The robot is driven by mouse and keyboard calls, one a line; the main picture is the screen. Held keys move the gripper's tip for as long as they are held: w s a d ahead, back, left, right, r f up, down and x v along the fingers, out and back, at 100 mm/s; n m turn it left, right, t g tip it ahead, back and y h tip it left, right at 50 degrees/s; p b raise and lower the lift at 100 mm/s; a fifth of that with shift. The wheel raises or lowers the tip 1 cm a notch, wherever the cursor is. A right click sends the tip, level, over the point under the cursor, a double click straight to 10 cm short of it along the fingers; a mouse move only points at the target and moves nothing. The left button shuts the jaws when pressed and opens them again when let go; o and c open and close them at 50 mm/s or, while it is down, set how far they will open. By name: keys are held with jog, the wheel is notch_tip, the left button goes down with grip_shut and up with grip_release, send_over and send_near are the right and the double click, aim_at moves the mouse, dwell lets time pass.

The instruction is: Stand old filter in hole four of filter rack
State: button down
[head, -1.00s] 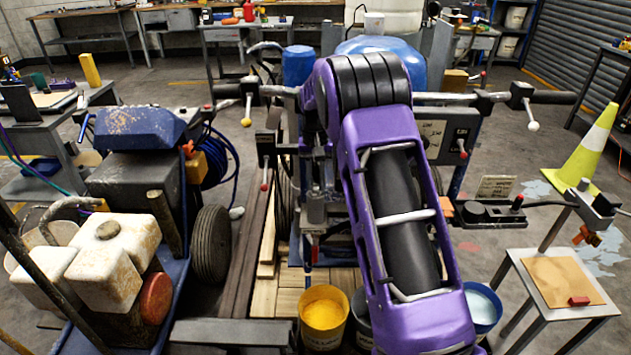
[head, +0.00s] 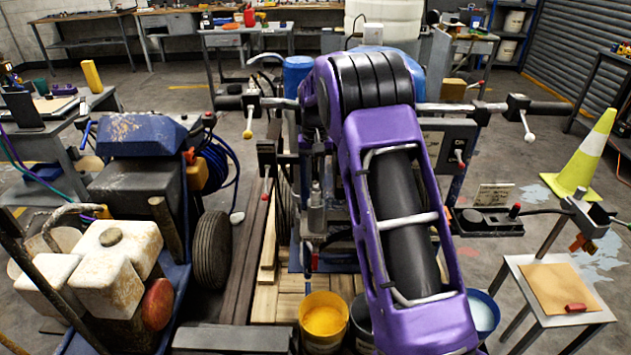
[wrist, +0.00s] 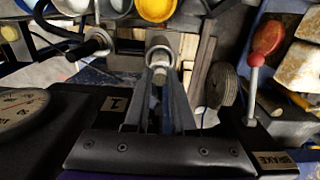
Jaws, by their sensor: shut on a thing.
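In the wrist view, the two dark fingers of my gripper (wrist: 160,78) close in on a small pale cylinder (wrist: 160,74), which I take to be the old filter. A wider grey round metal piece (wrist: 159,46) shows just beyond the fingertips. I cannot tell whether the filter touches it or is apart from it. In the head view my purple arm hides the gripper and the filter. I cannot make out the filter rack or its holes for certain in either view.
The striper's handlebar (head: 450,107) crosses behind my arm. A yellow paint bucket (head: 323,322) stands below. A machine with dirty white jugs (head: 112,262) is at left. At right are a small table (head: 553,283) and a traffic cone (head: 585,155). A red-knobbed lever (wrist: 257,75) rises beside my gripper.

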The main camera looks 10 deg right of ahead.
jog(key=shift+r, duration=3.55)
